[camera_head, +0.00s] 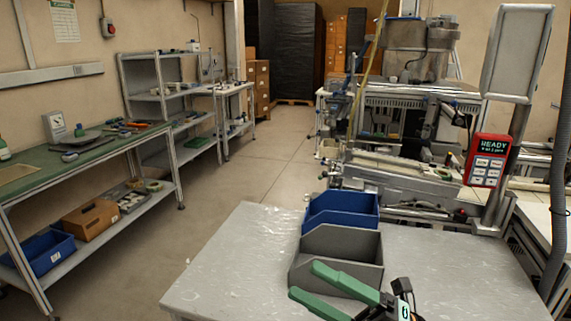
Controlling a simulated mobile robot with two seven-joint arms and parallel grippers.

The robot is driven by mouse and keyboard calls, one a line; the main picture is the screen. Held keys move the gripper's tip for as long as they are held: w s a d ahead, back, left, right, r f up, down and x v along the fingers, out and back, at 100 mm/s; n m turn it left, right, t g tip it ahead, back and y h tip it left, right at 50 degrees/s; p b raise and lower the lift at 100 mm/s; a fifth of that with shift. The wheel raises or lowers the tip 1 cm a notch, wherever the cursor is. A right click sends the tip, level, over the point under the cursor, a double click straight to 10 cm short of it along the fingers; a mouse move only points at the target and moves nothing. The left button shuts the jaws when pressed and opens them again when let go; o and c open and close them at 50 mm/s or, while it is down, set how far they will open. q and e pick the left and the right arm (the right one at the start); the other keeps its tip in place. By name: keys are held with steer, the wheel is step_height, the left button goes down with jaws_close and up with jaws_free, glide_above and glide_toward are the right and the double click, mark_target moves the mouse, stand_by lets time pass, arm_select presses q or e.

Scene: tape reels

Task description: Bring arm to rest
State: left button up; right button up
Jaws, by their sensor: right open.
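My right gripper (306,280) shows at the bottom, right of the middle, with two green fingers pointing left. The fingers are apart, and nothing shows between them. The upper finger overlaps the lower front of an open grey bin (340,245) in the picture. I cannot tell whether it touches the bin. Only the gripper and a dark part of my wrist show of this arm. My left gripper is not in view.
The bin stands on a grey metal table (232,262), with a blue bin (341,209) behind it. The tabletop left of the bins is clear. A machine with a red panel (487,160) stands behind. A green-topped workbench (85,160) stands left, across open floor.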

steer(key=w+d+f+m+t+h, duration=0.1)
steer(key=d+f+m+t+h, duration=0.3)
steer(key=f+m, duration=0.35)
steer(key=w+d+f+m+t+h+p, duration=0.1)
steer(key=d+f+m+t+h, duration=0.15)
steer(key=f+m+h, duration=0.5)
steer(key=w+d+f+m+t+h, duration=0.2)
steer(key=f+m+t+h, duration=0.25)
steer(key=m, duration=0.45)
steer(key=s+d+f+m+g+h, duration=0.2)
steer(key=s+f+m+g, duration=0.2)
steer(key=s+f, duration=0.4)
steer(key=s+d+f+m+g+h, duration=0.1)
steer(key=s+f+m+g, duration=0.3)
steer(key=s+f, duration=0.4)
step_height(320, 180, down, 5)
steer(key=shift+s+d+r+h+p, duration=0.2)
steer(key=shift+d+h+p, duration=0.2)
steer(key=shift+h, duration=0.1)
